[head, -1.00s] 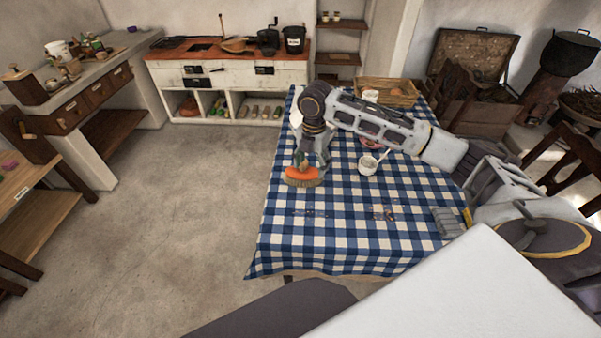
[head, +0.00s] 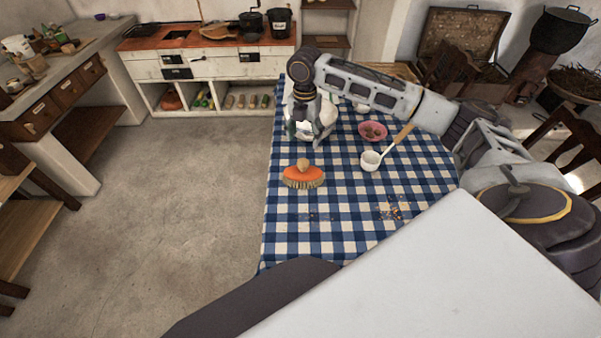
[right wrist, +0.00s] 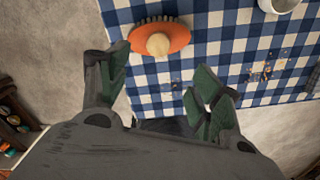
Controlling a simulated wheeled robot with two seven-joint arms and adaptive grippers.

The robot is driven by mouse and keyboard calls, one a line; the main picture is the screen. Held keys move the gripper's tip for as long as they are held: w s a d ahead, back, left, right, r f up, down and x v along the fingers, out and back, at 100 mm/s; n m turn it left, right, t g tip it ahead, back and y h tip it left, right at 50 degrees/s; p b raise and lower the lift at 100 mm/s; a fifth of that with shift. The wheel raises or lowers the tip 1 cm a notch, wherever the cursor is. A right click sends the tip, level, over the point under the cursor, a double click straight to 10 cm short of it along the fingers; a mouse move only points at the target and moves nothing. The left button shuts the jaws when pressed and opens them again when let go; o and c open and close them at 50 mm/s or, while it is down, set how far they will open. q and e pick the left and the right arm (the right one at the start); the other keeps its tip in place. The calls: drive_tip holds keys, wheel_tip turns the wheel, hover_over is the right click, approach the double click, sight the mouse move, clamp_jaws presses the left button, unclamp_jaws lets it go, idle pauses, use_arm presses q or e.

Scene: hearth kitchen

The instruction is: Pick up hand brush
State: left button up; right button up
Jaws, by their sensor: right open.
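The hand brush (head: 303,180) has an orange body, a round wooden knob on top and pale bristles. It rests on the blue checked tablecloth near the table's left edge. In the right wrist view, the hand brush (right wrist: 148,36) lies at the top, beyond the fingertips. My right gripper (head: 305,138) is just behind the brush in the head view, apart from it. In the right wrist view, my right gripper (right wrist: 160,88) has its green-padded fingers spread, with nothing between them. My left gripper is not in view.
A white ladle (head: 371,160) with a wooden handle and a pink bowl (head: 372,131) stand to the brush's right. Crumbs (head: 390,212) lie on the checked table (head: 285,235). The cloth directly in front of the brush is mostly clear. Chairs stand at the right.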

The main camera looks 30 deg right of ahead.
hover_over(303, 162)
drive_tip(key=f, duration=0.7)
drive_tip(key=shift+s+f, duration=0.25)
drive_tip(key=shift+f, duration=0.5)
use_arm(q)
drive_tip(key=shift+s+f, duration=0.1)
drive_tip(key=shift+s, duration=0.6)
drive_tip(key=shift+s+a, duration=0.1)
use_arm(e)
drive_tip(key=shift+f, duration=0.1)
drive_tip(key=shift+w+f, duration=0.15)
drive_tip(key=shift+f, duration=1.15)
drive_tip(key=shift+w+f, duration=0.1)
drive_tip(key=shift+f, duration=1.15)
